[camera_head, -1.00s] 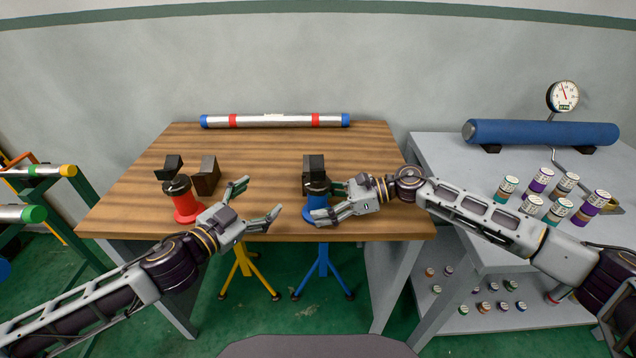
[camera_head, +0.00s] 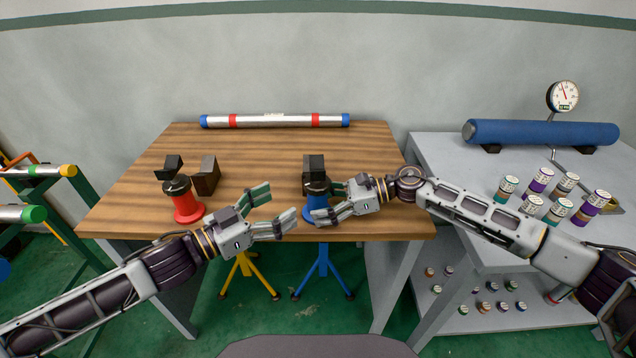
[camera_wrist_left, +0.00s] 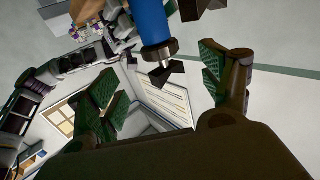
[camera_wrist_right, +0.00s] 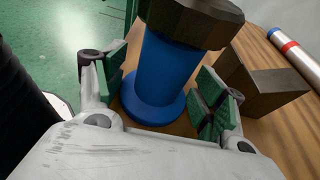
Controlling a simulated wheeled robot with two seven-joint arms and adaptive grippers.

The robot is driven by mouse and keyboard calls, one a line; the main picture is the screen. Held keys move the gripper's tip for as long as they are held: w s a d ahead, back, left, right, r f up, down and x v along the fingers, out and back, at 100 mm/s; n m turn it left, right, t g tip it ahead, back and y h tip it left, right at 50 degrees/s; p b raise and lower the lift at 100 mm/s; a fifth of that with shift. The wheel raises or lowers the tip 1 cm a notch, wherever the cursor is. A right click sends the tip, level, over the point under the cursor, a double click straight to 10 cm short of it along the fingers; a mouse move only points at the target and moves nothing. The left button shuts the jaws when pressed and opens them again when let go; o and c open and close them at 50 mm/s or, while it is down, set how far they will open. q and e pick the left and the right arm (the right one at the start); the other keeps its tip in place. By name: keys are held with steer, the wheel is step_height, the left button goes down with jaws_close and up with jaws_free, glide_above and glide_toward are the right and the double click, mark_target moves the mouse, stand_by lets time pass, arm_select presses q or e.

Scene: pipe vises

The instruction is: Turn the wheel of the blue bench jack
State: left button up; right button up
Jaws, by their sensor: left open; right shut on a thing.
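The blue bench jack (camera_head: 316,203) stands upright at the table's front edge, with a dark top. In the right wrist view its blue body (camera_wrist_right: 160,75) stands between my finger pads, under a dark many-sided wheel (camera_wrist_right: 195,18). My right gripper (camera_head: 332,202) is shut on the jack's body from the right. My left gripper (camera_head: 282,204) is open and empty just left of the jack, fingers pointing at it. In the left wrist view a blue cylinder (camera_wrist_left: 151,22) with a dark end, likely the jack, shows beyond the open fingers (camera_wrist_left: 165,85).
A red jack (camera_head: 186,205) stands left on the wooden table (camera_head: 255,160), near dark blocks (camera_head: 207,175). A silver pipe (camera_head: 275,121) lies at the back. The grey bench right holds a blue roll (camera_head: 540,133), a gauge (camera_head: 563,96) and several small cans (camera_head: 540,180).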

mark_target(318, 183)
arm_select(q)
steer(key=shift+w+d, duration=0.2)
steer(key=shift+d, duration=0.05)
steer(key=shift+x, duration=5.7)
steer(key=shift+c, duration=0.3)
steer(key=c, duration=1)
steer(key=shift+s+d+n+t+y, duration=0.15)
steer(key=shift+d+n+t+y, duration=0.05)
steer(key=shift+n+t+y, duration=0.25)
steer(key=shift+n+t+y, duration=0.75)
steer(key=shift+t+y, duration=0.1)
steer(key=shift+y, duration=0.1)
steer(key=shift+a+n+t+y, duration=0.1)
steer(key=shift+n+t+y, duration=0.8)
steer(key=shift+y, duration=0.45)
steer(key=shift+n+t+y, duration=0.6)
steer(key=shift+n+y, duration=0.5)
steer(key=shift+y, duration=0.25)
